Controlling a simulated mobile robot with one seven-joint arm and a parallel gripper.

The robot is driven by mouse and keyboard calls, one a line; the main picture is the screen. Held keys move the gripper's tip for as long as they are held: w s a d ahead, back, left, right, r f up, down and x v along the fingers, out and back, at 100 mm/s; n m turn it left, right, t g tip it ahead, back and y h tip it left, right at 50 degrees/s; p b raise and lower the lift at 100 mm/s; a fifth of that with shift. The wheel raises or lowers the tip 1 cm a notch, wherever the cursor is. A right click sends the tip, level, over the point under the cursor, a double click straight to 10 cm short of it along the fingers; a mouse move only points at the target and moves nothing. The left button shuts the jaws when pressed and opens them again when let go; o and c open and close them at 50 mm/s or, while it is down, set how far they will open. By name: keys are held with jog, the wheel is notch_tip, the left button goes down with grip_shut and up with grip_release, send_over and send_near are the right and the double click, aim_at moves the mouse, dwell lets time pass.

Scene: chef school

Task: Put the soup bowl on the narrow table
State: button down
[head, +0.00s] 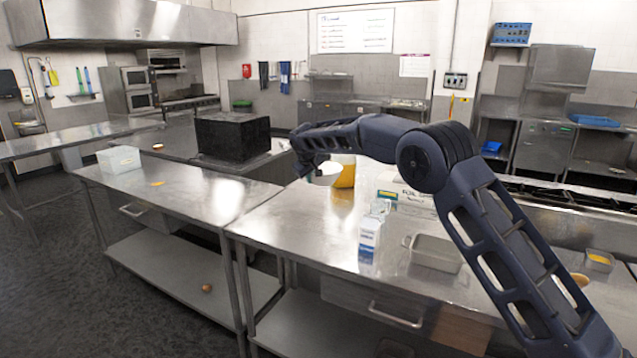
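A white bowl (328,175), which looks like the soup bowl, is at the end of my arm, in front of a yellow container. My gripper (314,174) is at the bowl's left rim and appears shut on it; the fingertips are small and partly hidden. The bowl appears held above the right steel table (290,228). A long steel table (210,190) adjoins it on the left, and a slimmer steel table (70,137) stands farther back left. I cannot tell for certain which is the narrow table.
On the left table are a clear bin (119,159) and a small orange item (157,183); its near right part is bare. A black box (233,137) stands behind. The right table holds a yellow container (344,172), a carton (369,240) and a metal pan (434,254).

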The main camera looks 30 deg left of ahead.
jog(key=shift+r, duration=0.35)
